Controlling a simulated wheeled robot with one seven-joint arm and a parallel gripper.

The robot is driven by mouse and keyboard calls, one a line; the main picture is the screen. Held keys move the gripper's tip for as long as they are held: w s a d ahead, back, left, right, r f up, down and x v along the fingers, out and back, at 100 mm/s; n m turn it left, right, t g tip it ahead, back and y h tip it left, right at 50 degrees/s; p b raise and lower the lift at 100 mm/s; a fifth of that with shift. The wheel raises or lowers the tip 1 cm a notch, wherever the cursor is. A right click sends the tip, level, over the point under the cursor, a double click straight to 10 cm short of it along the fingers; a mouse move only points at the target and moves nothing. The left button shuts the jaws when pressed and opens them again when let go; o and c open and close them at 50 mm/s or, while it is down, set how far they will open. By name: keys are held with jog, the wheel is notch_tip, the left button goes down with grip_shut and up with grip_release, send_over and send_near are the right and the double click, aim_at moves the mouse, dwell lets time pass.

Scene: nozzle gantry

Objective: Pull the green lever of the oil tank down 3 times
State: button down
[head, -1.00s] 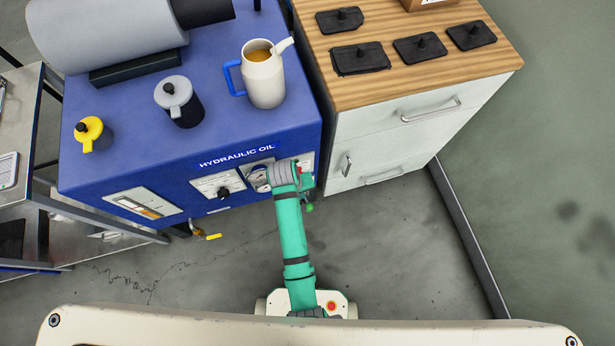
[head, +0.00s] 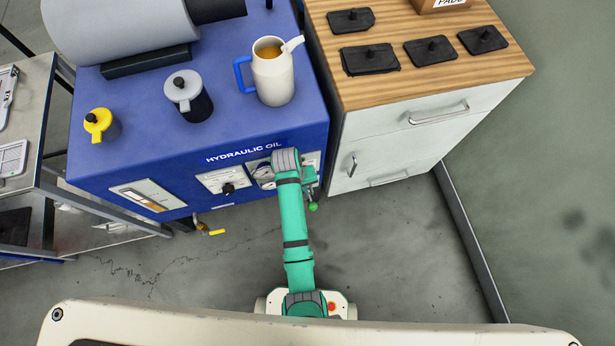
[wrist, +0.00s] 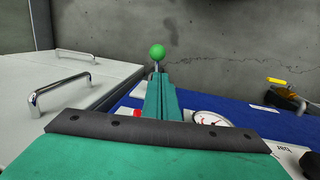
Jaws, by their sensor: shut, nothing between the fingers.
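The blue oil tank (head: 120,165) bears a "HYDRAULIC OIL" label on its front top edge. The green lever ends in a round green knob (head: 313,207) near the right end of the tank's front. In the wrist view, the knob (wrist: 157,51) shows just beyond my gripper's tips, with a short bit of stem below it; the rest of the stem is hidden. My gripper (wrist: 161,80) is shut and empty, its two green fingers together. In the head view, my gripper (head: 310,176) is partly hidden by my arm. I cannot tell whether the fingers touch the lever.
A round gauge (wrist: 212,119) and a red part (wrist: 137,113) are beside my fingers. A white drawer cabinet (head: 400,145) with metal handles stands close on the right. A yellow-handled valve (head: 215,232) sits low on the tank. A jug (head: 272,78) stands on top. The floor in front is clear.

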send_over(310, 199)
jog(key=s+a, duration=0.1)
notch_tip(310, 199, down, 7)
jog(key=shift+s, duration=0.2)
jog(key=shift+a+r, duration=0.1)
